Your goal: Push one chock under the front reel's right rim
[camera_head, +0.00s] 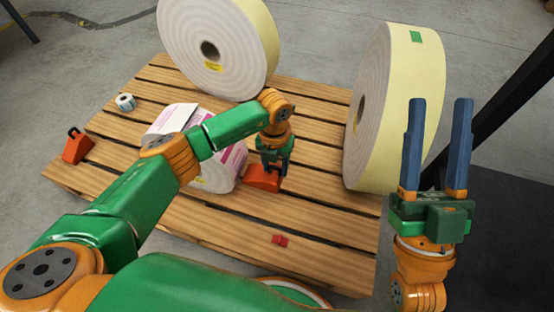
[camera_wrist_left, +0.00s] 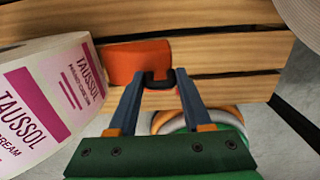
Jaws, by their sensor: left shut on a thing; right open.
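The front reel (camera_head: 232,158), white with pink print, lies on the pallet, partly hidden behind my left arm. It also shows at the left of the left wrist view (camera_wrist_left: 45,100). My left gripper (camera_head: 274,166) points down and is shut on the black handle (camera_wrist_left: 158,82) of an orange chock (camera_head: 260,180). The chock (camera_wrist_left: 136,60) sits low beside the reel's right rim; whether they touch is unclear. A second orange chock (camera_head: 77,149) with a black handle stands at the pallet's left edge. My right gripper (camera_head: 439,102) is open and empty, pointing up at the right.
The slatted wooden pallet (camera_head: 325,215) carries two large cream reels, one at the back (camera_head: 190,30) and one at the right (camera_head: 390,120). A small label roll (camera_head: 125,101) stands at left. A small red object (camera_head: 280,240) lies near the front. Slats around it are clear.

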